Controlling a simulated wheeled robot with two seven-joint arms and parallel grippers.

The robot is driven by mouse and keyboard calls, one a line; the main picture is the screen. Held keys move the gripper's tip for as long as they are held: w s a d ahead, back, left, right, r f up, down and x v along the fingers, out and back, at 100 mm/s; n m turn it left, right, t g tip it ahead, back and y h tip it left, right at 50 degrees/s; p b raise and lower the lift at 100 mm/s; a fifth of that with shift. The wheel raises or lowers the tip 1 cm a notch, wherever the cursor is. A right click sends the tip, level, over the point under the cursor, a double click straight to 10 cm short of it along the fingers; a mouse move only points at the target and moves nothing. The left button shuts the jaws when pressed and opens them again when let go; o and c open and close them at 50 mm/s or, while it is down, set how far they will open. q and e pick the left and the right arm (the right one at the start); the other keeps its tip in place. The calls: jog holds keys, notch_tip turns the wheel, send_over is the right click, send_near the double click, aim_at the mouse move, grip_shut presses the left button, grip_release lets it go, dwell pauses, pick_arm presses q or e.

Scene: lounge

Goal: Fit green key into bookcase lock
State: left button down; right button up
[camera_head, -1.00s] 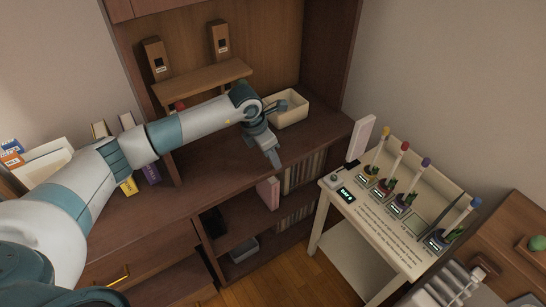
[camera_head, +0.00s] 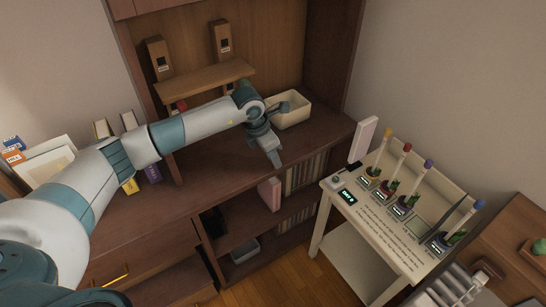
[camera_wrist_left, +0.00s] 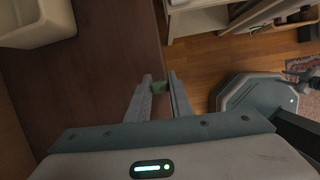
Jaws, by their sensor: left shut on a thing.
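My left gripper (camera_head: 274,160) reaches over the counter of the dark wooden bookcase (camera_head: 215,165), near its front edge and in front of the cream bin. In the head view the key cannot be made out. I cannot make out a lock on the bookcase. My right gripper is not in view.
A cream bin (camera_head: 292,114) stands on the counter behind the gripper. A small shelf (camera_head: 205,82) and books (camera_head: 103,130) are to the left. A cream stand (camera_head: 385,235) with several colour-topped sticks is at right. Wooden floor (camera_head: 310,280) lies between.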

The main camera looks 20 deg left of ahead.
pick_arm(q)
jog(key=shift+r, duration=0.25)
jog(key=shift+r+p, duration=0.35)
jog(key=shift+r, duration=0.05)
jog(key=shift+r+p, duration=0.8)
jog(key=shift+r, duration=1.05)
jog(key=shift+s, duration=0.1)
